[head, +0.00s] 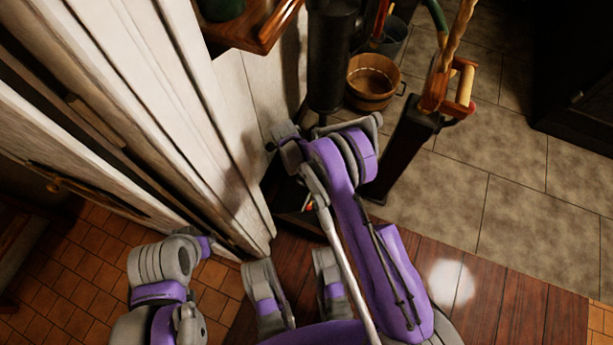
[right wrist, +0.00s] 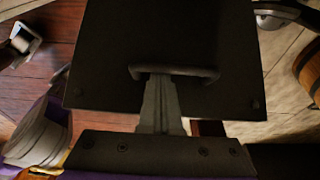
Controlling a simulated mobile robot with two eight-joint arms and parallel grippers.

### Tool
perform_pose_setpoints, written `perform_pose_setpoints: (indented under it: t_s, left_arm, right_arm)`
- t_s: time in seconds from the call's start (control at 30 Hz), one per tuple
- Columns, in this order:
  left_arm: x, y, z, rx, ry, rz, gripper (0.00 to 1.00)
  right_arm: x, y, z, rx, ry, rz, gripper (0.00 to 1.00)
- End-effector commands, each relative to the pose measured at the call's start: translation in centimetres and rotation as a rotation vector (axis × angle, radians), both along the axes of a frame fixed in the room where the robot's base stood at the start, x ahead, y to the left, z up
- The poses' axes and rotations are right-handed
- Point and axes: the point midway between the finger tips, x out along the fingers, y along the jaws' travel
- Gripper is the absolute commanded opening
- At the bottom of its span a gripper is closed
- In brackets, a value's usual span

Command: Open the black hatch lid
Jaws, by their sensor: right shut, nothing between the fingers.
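The black hatch lid (right wrist: 110,50) fills the middle of the right wrist view as a dark flat plate with a dark bar handle (right wrist: 207,73) near its lower edge. My right gripper (right wrist: 165,76) is shut and empty. Its grey fingers reach up to the middle of the handle; whether they touch it or sit under it I cannot tell. In the head view my right arm reaches forward over the place beside the white panelling, and its wrist hides the fingers and most of the lid. My left arm is folded at the lower left, and its fingers do not show.
White panelling (head: 130,110) stands close on the left. A black cylinder (head: 333,60) rises just beyond my right wrist. A wooden bucket (head: 372,82) stands behind it, and a dark upright stand (head: 400,150) with wooden handles is to the right. Tiled floor (head: 505,190) at right is clear.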

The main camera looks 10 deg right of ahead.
Motion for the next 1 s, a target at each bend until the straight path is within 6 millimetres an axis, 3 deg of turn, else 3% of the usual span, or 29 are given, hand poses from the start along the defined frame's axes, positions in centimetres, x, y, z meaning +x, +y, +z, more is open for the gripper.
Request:
perform_pose_setpoints:
  t_s: [0.1,0.4,1.0]
  left_arm:
    - [0.0,0.0,-0.3,0.000,0.001,0.000,0.40]
    - [0.1,0.0,-0.7,0.000,0.001,0.000,0.40]
    - [0.1,0.0,-0.8,0.000,0.001,0.000,0.40]
  right_arm:
    - [1.0,1.6,0.6,0.005,-0.001,0.005,0.00]
    - [2.8,3.9,1.4,0.001,0.000,0.002,0.00]
    - [3.3,4.5,1.6,-0.001,0.001,0.000,0.00]
